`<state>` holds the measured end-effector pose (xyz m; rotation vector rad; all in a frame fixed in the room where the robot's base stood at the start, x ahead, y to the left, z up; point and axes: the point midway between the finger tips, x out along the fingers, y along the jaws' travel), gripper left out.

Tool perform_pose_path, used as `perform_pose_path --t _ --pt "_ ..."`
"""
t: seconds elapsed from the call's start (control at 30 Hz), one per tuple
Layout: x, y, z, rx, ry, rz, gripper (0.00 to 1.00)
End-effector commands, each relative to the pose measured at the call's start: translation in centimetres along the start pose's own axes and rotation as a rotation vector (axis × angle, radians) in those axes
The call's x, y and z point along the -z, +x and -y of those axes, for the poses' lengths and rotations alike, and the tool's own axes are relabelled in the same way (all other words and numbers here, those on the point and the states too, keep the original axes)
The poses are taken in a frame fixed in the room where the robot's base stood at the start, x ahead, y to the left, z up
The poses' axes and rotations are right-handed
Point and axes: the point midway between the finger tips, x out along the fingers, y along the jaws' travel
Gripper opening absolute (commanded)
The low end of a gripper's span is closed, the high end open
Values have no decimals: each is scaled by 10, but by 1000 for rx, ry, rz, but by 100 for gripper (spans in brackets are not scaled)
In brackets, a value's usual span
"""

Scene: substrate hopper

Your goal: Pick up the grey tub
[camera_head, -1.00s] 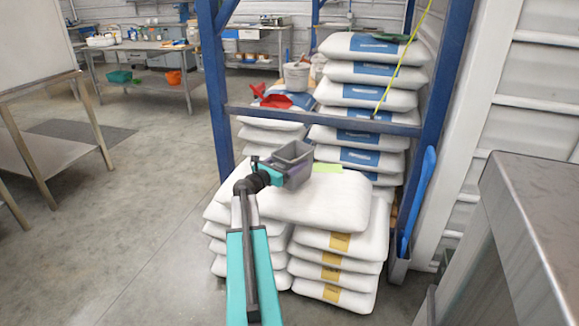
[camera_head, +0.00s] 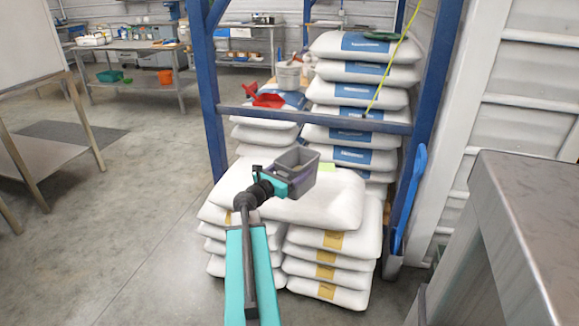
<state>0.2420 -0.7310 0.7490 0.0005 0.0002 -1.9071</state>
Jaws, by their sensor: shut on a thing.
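The grey tub (camera_head: 303,178) is a small open-topped box, above the top white sack in the middle of the view. My gripper (camera_head: 283,180) is shut on the tub at its left side. The fingers are partly hidden against the tub. The tub looks upright with a slight tilt. I cannot tell for sure how far it is above the sack.
White sacks (camera_head: 325,203) are stacked below the tub, beside a pale green sheet. A blue frame (camera_head: 315,118) with a crossbar stands just behind. More sacks (camera_head: 358,91), a red scoop (camera_head: 268,99) and a bucket (camera_head: 288,75) are beyond it. A metal surface (camera_head: 530,220) is at right.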

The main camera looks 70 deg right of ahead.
Motion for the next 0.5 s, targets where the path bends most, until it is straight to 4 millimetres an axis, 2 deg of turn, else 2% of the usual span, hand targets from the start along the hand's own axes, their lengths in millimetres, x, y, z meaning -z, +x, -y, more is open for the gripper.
perform_pose_path --t 0.03,0.3,0.5 --pt "-3 -4 8 1 -1 3 33" --pt "-5 -18 31 0 -1 3 33" --pt "-9 -17 32 1 -4 2 33"
